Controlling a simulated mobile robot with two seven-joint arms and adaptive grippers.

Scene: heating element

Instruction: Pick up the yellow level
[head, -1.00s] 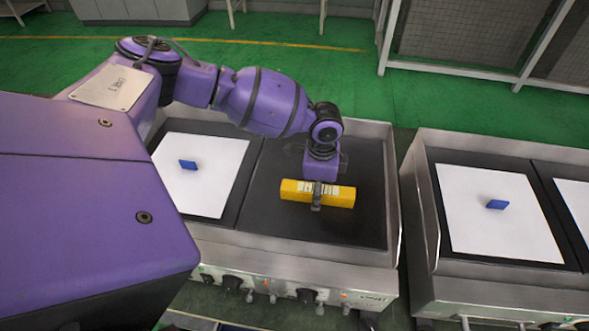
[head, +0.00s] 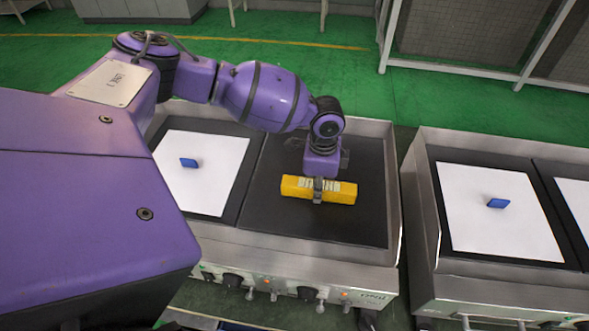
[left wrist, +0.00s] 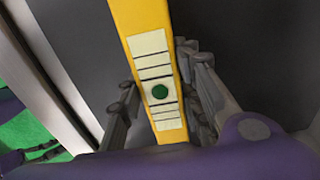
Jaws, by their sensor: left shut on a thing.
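The yellow level (head: 337,192) is a yellow bar with a pale striped label, seen over the dark plate on the right side of the left heating unit. My left gripper (head: 318,192) is above it with its fingers down around the bar's middle, shut on it. In the left wrist view the level (left wrist: 137,17) runs between the two fingers of my left gripper (left wrist: 160,115), with a white label and green dot showing. The bar looks about level; a small gap to the plate cannot be judged surely. My right gripper is not in view.
The dark plate (head: 275,220) has raised metal walls around it. A white sheet with a blue block (head: 188,163) lies on the left plate. A second heating unit at right carries another white sheet (head: 460,235) and blue block (head: 498,203).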

